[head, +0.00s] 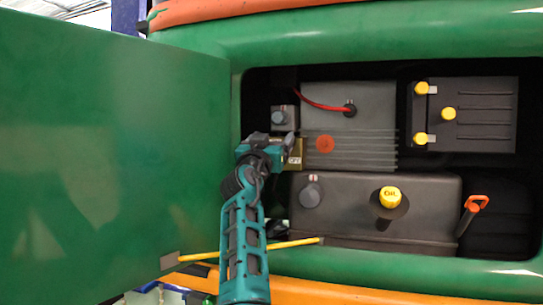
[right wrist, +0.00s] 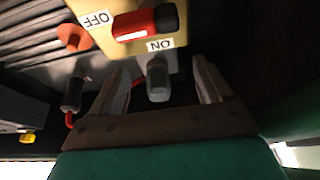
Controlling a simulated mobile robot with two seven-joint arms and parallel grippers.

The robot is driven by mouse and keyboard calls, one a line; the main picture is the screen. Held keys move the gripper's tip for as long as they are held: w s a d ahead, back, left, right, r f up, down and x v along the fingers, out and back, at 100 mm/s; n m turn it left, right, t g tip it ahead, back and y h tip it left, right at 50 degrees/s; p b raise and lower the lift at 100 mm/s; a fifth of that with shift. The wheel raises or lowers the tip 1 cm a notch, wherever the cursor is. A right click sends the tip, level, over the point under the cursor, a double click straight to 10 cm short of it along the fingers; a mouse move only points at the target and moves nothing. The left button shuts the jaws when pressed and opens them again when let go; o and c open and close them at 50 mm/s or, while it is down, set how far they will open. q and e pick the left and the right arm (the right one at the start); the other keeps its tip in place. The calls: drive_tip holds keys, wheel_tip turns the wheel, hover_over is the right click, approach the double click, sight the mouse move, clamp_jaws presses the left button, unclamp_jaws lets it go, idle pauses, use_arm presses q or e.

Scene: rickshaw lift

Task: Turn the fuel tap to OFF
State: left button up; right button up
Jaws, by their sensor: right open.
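The fuel tap's tan plate (head: 296,158) shows in the head view just right of my right gripper (head: 278,143), partly hidden by it. In the right wrist view the plate (right wrist: 97,37) appears upside down. It carries an OFF label (right wrist: 97,18), an ON label (right wrist: 160,44) and a red lever (right wrist: 136,24) with a black end. The lever lies across the picture, its red end towards the OFF side; I cannot tell its exact setting. My right gripper (right wrist: 161,68) is open, its fingers apart on either side of a grey fitting (right wrist: 158,80) below the plate. My left gripper is out of view.
The green door (head: 110,150) stands open at the left. A yellow rod (head: 260,246) crosses low behind my forearm. Inside the bay are a ribbed grey box (head: 365,110), a dark battery (head: 485,110), a tank with a yellow cap (head: 389,197) and an orange-handled dipstick (head: 475,203).

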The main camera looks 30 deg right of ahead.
wheel_tip(320, 180, up, 14)
drive_tip(key=p, duration=0.3)
drive_tip(key=shift+p, duration=0.3)
